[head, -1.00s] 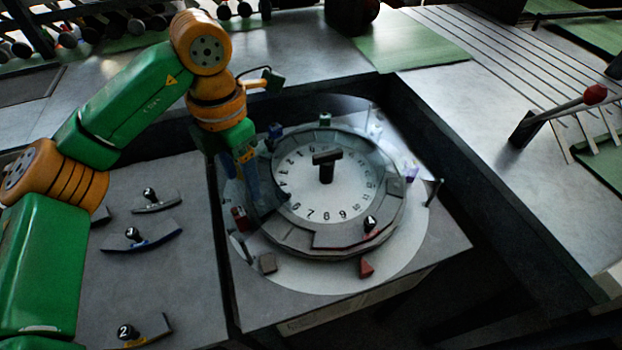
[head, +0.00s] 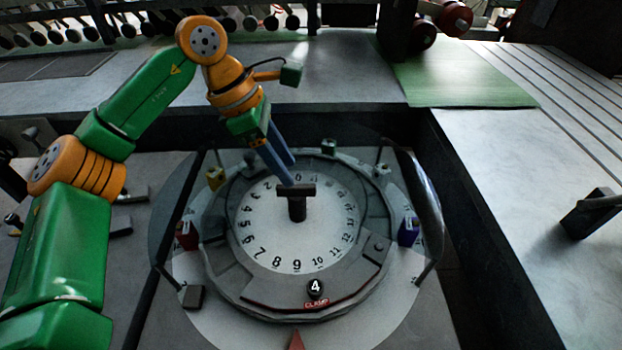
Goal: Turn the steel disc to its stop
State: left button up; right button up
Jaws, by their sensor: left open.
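The steel disc (head: 268,222) has a pale numbered face and lies flat inside a grey ring (head: 222,255). A dark T-shaped handle (head: 297,207) stands upright at its middle. My left gripper (head: 287,174) has blue fingers that point down over the far part of the disc, just behind the handle's crossbar. The fingers are apart and hold nothing; whether one touches the crossbar I cannot tell. My right gripper does not show.
A curved clear guard (head: 427,205) rises at the right.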

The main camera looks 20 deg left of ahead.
aim_at(296, 185)
pick_arm(q)
jog(key=x, duration=0.4)
jog(key=shift+s+a+f+p, duration=0.1)
jog(key=shift+s+a+p, duration=0.1)
jog(key=shift+a+p, duration=0.15)
jog(key=shift+w+d+f, duration=0.15)
jog(key=shift+d+f, duration=0.1)
jog(key=shift+d, duration=0.1)
jog(key=shift+a, duration=0.1)
grip_shut()
dwell(0.6)
